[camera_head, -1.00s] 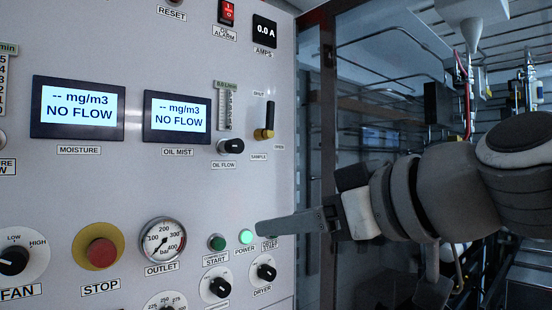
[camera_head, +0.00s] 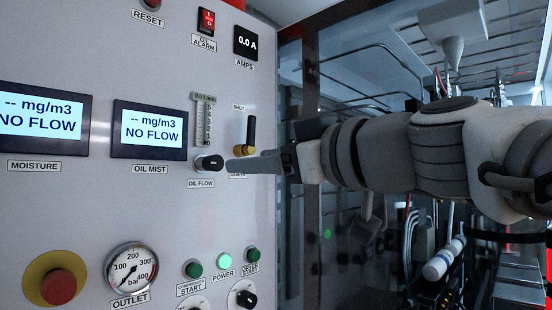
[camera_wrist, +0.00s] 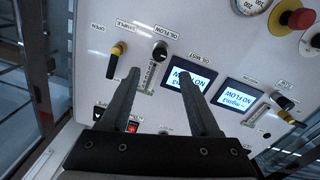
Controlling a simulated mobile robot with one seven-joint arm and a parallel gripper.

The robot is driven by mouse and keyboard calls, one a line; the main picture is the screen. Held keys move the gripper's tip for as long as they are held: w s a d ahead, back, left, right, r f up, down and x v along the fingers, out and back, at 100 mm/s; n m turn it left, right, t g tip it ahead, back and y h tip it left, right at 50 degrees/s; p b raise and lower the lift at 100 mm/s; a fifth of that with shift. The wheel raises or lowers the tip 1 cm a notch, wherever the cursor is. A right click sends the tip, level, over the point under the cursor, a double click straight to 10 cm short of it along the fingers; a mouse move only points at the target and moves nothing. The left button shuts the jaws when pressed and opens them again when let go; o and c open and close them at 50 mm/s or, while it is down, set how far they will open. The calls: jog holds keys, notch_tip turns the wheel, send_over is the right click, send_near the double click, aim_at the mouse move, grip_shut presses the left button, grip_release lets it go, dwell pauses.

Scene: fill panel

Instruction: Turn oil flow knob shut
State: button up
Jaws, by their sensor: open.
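The black oil flow knob (camera_head: 209,163) sits on the grey panel, below a small flow gauge and above the OIL FLOW label. It also shows in the wrist view (camera_wrist: 160,50), beyond the fingertips and roughly between them. My gripper (camera_head: 240,164) is at the right of the knob in the head view, its fingertip close to the knob's right side; I cannot tell whether they touch. In the wrist view my gripper (camera_wrist: 160,85) has its two fingers spread wide, with nothing held between them.
A brass sample valve with a black lever (camera_head: 250,135) stands just right of the knob, close to my fingers. The oil mist display (camera_head: 150,130) is at the left. A pressure gauge (camera_head: 131,269) and a red stop button (camera_head: 58,287) are lower down. A glass door lies right of the panel.

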aim_at(217, 163)
jog(key=p+x, duration=0.2)
jog(key=x, duration=0.8)
jog(key=shift+w+a, duration=0.1)
jog(key=shift+w, duration=0.05)
grip_shut()
